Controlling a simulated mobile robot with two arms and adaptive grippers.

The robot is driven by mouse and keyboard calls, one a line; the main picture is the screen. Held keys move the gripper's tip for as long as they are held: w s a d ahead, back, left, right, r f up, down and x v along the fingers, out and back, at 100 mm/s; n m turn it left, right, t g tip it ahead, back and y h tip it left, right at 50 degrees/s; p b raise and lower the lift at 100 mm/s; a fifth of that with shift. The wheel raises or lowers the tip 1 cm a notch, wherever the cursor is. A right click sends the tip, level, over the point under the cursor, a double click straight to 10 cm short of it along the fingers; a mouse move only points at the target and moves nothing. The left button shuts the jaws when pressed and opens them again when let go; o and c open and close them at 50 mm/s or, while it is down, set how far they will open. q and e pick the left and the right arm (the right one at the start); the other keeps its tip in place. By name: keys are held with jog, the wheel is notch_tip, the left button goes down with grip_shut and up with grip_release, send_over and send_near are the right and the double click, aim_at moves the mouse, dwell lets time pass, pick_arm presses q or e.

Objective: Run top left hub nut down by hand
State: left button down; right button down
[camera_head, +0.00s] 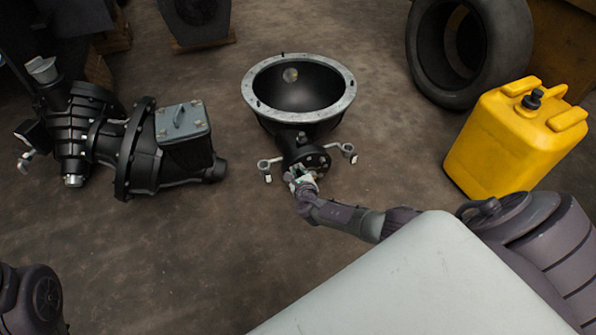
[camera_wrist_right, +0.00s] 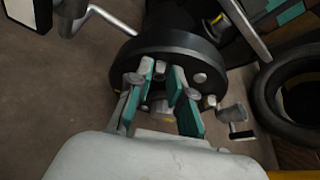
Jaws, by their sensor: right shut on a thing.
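The hub (camera_head: 311,158) is a dark round flange below a black bell-shaped housing (camera_head: 300,117) with a pale rim, standing on the floor. My right gripper (camera_head: 303,180) is at the hub's front face. In the right wrist view the black hub flange (camera_wrist_right: 190,50) fills the upper middle, with pale nuts such as one hub nut (camera_wrist_right: 200,78) on its face. The teal-padded fingers of my right gripper (camera_wrist_right: 162,88) reach to the face and are shut on a small hub nut, largely hidden between them. I cannot tell which position it has. My left gripper is not in view.
Bracket-like arms (camera_head: 347,151) stick out beside the hub. A black gearbox assembly (camera_head: 135,150) lies at left. A yellow canister (camera_head: 515,140) and a black tire (camera_head: 468,50) stand at right. The floor in front of the gearbox is clear.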

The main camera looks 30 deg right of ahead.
jog(key=shift+d+m, duration=0.1)
jog(key=shift+m, duration=0.2)
jog(key=c, duration=1)
grip_release()
jog(key=shift+s, duration=0.1)
jog(key=shift+s+a, duration=0.2)
jog(key=shift+s, duration=0.05)
jog(key=v, duration=1.1)
jog(key=shift+s+d+r, duration=0.1)
jog(key=shift+d+r, duration=0.05)
jog(key=shift+r, duration=0.1)
